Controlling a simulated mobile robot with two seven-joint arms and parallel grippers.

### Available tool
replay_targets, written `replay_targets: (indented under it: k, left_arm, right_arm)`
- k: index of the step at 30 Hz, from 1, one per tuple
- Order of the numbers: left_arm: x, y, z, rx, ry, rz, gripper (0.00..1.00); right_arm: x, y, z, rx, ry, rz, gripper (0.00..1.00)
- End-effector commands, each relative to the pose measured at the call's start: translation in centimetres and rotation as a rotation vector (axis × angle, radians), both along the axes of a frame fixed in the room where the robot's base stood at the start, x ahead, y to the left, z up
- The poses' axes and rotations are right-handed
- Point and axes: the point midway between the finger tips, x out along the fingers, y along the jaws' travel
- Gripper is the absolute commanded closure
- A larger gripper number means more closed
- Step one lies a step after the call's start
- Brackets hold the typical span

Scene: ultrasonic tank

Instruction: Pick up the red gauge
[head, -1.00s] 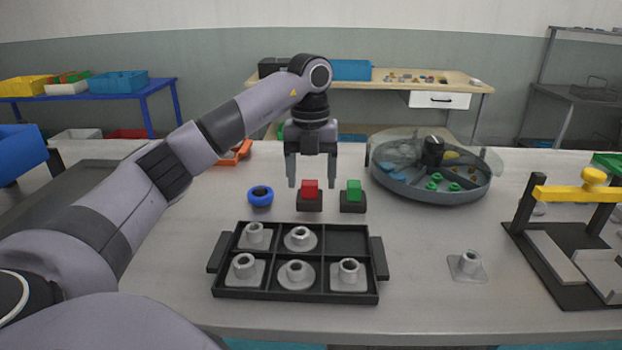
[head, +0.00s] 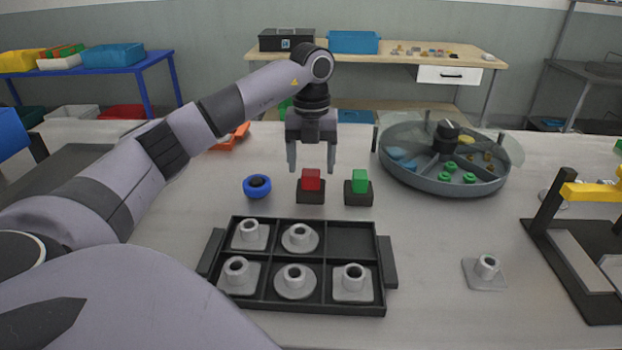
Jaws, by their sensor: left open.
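The red gauge (head: 311,180) is a small red block on a dark base, standing on the grey table behind the black tray. My left gripper (head: 311,168) hangs pointing down with its two fingers apart, and nothing is between them but background. In the picture its fingertips are level with the top of the red block, one to each side. I cannot tell how far the fingers are from it in depth. My right gripper is not in view.
A green block on a dark base (head: 359,181) stands close right of the red gauge, and a blue ring (head: 257,186) lies left. The black tray (head: 231,302) holds several grey parts. A round divided tank (head: 440,186) and a yellow-barred fixture (head: 592,193) stand right.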

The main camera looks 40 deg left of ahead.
Motion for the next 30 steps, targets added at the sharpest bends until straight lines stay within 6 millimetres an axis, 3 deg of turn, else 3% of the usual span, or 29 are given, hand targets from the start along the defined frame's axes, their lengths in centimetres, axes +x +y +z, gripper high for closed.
replay_targets:
  k: [6,14,19,20,30]
  left_arm:
    - [-0.1,0.1,-2.7,-0.001,0.002,-0.001,0.3]
    - [-0.1,0.1,-2.9,-0.001,-0.001,0.0,0.3]
    - [-0.1,0.1,-2.9,-0.001,-0.001,0.0,0.82]
    - [-0.1,0.1,-2.9,-0.001,-0.001,0.0,0.87]
    - [0.0,0.1,-2.7,-0.001,-0.001,0.0,0.87]
  right_arm:
    - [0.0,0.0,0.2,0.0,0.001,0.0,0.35]
    - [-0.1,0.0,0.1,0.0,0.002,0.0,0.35]
    - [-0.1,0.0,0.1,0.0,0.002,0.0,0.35]
    - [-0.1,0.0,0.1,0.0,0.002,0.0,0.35]
    - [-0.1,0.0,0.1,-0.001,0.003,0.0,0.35]
